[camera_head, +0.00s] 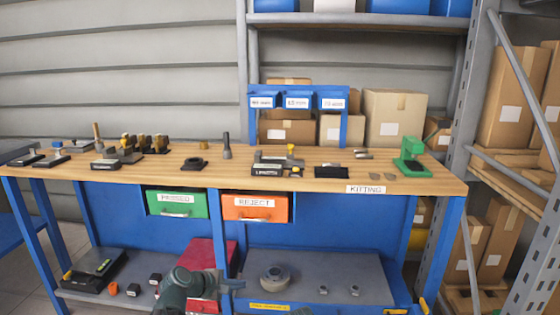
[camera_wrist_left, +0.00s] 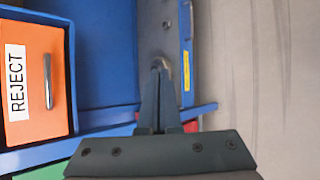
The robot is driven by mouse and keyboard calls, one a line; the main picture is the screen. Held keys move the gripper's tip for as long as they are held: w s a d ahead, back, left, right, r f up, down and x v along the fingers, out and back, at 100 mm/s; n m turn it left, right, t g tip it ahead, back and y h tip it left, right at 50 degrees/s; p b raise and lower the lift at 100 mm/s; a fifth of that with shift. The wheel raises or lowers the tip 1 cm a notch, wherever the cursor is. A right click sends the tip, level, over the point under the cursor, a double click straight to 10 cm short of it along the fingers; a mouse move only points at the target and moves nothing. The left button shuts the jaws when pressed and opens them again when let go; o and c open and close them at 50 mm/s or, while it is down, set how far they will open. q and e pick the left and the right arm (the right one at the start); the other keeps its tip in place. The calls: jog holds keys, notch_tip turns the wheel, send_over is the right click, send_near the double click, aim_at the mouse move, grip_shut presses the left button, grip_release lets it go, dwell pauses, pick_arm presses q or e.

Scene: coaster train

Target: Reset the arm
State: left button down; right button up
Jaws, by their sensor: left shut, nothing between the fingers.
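My left gripper (camera_head: 232,284) is low in the head view, in front of the bench's lower shelf and well below the wooden top. It also shows in the left wrist view (camera_wrist_left: 160,72), where its two fingers meet at the tips with nothing between them. The orange REJECT drawer (camera_wrist_left: 34,82) is to the left of the fingers there, apart from them. My right gripper is in neither view.
The wooden workbench (camera_head: 330,186) holds several tools and a green press (camera_head: 411,158). Below it are a green drawer (camera_head: 176,204) and the REJECT drawer (camera_head: 255,207). A red box (camera_head: 206,256) and a round grey part (camera_head: 275,277) are on the lower shelf.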

pick_arm(q)
jog(key=s+d+f+m+g+y, duration=0.25)
jog(key=s+d+f+m, duration=0.2)
jog(key=s, duration=0.25)
jog(key=s+d+f+m+g+y, duration=0.1)
jog(key=s+d+f+m+g, duration=0.25)
jog(key=s+m, duration=0.3)
jog(key=s+a+f+m+g+y, duration=0.1)
jog(key=s+m+g+y, duration=0.1)
jog(key=s+m+y, duration=0.65)
notch_tip(320, 180, up, 33)
jog(key=s+h+p, duration=0.2)
jog(key=h+p, duration=0.1)
jog(key=p, duration=3)
jog(key=shift+s+a+n, duration=0.15)
jog(key=shift+n, duration=0.3)
